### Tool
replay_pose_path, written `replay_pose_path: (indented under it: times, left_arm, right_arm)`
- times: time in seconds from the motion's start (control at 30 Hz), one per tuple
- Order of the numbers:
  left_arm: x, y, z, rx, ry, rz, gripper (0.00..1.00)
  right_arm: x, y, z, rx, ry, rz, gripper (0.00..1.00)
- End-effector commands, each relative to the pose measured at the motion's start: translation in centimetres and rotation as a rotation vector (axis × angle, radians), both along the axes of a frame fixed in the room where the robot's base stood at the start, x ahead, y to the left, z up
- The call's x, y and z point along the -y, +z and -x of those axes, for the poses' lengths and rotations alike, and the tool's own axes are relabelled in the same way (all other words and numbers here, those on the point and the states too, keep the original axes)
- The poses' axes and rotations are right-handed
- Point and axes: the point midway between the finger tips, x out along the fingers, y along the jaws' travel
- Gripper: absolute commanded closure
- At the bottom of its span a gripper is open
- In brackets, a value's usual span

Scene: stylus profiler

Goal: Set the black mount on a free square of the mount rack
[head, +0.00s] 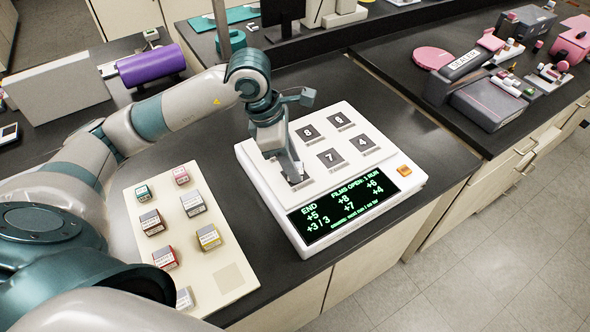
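The mount rack (203,265) is a cream board on the near left of the dark bench. Several small mounts with coloured sides and pale labels stand on it. A bare square (230,278) shows at its near right corner. My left gripper (292,172) points down over the near left station of the white profiler (408,191), to the right of the rack. A dark patch shows at the fingertips; I cannot tell whether it is the black mount or the station's pad. The fingers hide most of it, and their opening is unclear. My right gripper is out of view.
The profiler has a lit screen (343,206), an orange button (404,171) and numbered dark pads. A side bench on the right holds a grey case (488,103) and pink items. Bench between rack and profiler is clear.

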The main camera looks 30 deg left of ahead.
Motion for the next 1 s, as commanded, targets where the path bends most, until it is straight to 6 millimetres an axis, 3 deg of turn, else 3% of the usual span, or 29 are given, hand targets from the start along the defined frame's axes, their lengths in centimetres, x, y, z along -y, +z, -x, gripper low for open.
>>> replay_pose_path:
  times: [0.43,0.77,1.0]
  left_arm:
    - [0.0,0.6,-0.1,0.002,0.0,0.0,0.94]
    - [0.0,4.0,-0.1,0.006,0.0,0.0,0.94]
    - [4.5,6.5,0.0,0.006,-0.007,0.002,0.94]
  right_arm:
    - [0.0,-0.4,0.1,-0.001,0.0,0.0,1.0]
    - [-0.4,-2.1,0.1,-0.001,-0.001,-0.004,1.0]
    - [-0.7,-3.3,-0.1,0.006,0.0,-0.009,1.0]
